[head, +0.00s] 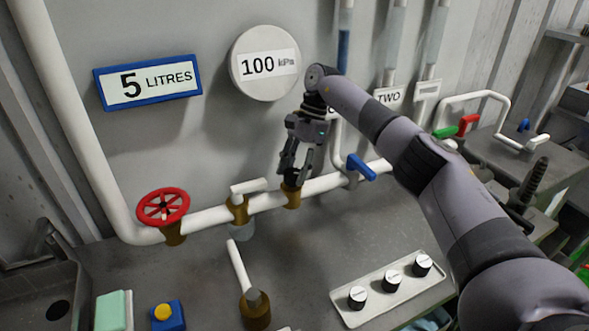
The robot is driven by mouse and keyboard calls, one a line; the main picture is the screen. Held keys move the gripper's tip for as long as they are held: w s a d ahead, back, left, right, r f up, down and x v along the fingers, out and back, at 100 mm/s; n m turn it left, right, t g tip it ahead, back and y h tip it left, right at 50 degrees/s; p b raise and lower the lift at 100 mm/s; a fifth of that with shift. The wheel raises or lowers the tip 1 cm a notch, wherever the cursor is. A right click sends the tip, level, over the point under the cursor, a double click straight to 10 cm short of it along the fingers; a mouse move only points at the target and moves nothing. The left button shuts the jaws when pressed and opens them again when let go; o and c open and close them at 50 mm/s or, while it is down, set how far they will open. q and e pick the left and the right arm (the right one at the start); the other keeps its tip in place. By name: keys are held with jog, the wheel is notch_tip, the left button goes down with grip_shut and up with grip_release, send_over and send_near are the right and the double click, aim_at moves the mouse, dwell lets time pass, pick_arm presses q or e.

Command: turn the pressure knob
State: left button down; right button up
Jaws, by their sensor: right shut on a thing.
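My right gripper (292,178) reaches down from above to the white pipe along the wall. Its dark fingers are shut around the top of a brass fitting (291,197) on the pipe. The pressure knob sits at that top and is mostly hidden between the fingers. The round gauge sign (265,63) on the wall above reads "100 kPa". My left gripper is not in view.
A red handwheel (163,207) and a white lever valve (248,187) stand left along the pipe. A blue lever (361,167) is close on the right. A panel with three black knobs (392,280) lies on the grey bench, beside my right arm.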

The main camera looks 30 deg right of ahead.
jog(key=o, duration=1.2)
jog(key=shift+c, duration=0.2)
jog(key=v, duration=0.7)
jog(key=shift+r, duration=0.25)
jog(key=shift+d+f, duration=0.1)
jog(key=shift+d, duration=0.05)
